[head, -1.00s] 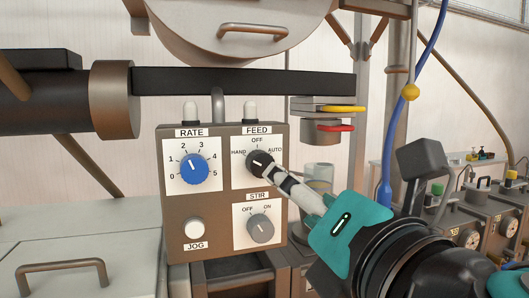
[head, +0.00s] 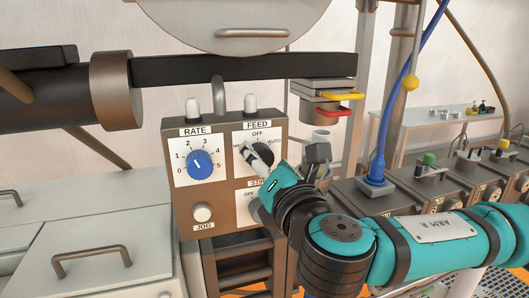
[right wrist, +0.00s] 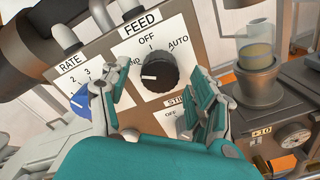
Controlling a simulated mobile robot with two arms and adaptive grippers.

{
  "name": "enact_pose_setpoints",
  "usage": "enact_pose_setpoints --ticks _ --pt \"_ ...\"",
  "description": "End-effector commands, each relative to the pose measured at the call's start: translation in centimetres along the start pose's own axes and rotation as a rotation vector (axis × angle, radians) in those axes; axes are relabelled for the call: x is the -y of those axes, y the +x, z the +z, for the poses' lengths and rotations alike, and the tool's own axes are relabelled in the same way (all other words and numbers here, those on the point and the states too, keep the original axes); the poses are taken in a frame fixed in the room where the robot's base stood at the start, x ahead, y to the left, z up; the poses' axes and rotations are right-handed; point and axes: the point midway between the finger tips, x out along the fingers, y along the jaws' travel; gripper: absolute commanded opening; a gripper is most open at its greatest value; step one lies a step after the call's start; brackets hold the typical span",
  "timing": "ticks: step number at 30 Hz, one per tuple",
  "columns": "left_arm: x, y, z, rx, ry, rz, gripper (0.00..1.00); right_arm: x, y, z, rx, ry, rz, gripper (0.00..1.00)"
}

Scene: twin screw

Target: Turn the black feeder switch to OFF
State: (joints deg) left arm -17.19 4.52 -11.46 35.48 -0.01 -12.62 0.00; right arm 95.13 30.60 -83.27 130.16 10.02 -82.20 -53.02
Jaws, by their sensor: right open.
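The black FEED switch (head: 264,150) is a round knob on the brown control panel (head: 226,194), partly covered by my right gripper (head: 257,158) in the head view. In the right wrist view the FEED knob (right wrist: 158,72) shows whole. Its white mark points left, toward the HAND side, whose label is partly covered; OFF is above and AUTO to the right. My right gripper (right wrist: 160,104) is open and empty, its fingers spread left and right, with the knob showing between and beyond them. Contact cannot be told. My left gripper is not in view.
The blue RATE dial (head: 200,165) sits left of the FEED switch, and the JOG button (head: 202,212) is below it. The STIR switch under FEED is mostly hidden by my arm. A cup of liquid (right wrist: 257,55) stands right of the panel.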

Motion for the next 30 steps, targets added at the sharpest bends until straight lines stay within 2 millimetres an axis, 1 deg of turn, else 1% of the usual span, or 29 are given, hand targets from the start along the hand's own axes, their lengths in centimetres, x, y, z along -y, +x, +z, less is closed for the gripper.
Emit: enact_pose_setpoints --ticks 3,10,11,23,24,30 --pt "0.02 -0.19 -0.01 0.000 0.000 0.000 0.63 0.02 0.48 -0.02 0.000 -0.001 -0.001 0.63" --pt "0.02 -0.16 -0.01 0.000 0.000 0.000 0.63 0.03 0.53 -0.05 0.000 0.000 0.000 0.63" --pt "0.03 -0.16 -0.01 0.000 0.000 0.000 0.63 0.03 0.53 -0.05 0.000 0.000 0.000 0.61" --pt "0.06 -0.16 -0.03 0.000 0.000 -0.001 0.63 0.01 0.51 -0.02 0.000 0.000 0.000 0.09" --pt "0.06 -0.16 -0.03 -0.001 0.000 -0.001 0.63 0.02 0.50 -0.02 0.000 0.000 0.000 0.07" --pt "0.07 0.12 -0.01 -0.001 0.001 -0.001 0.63 0.09 0.50 -0.11 0.000 0.018 0.000 0.07"
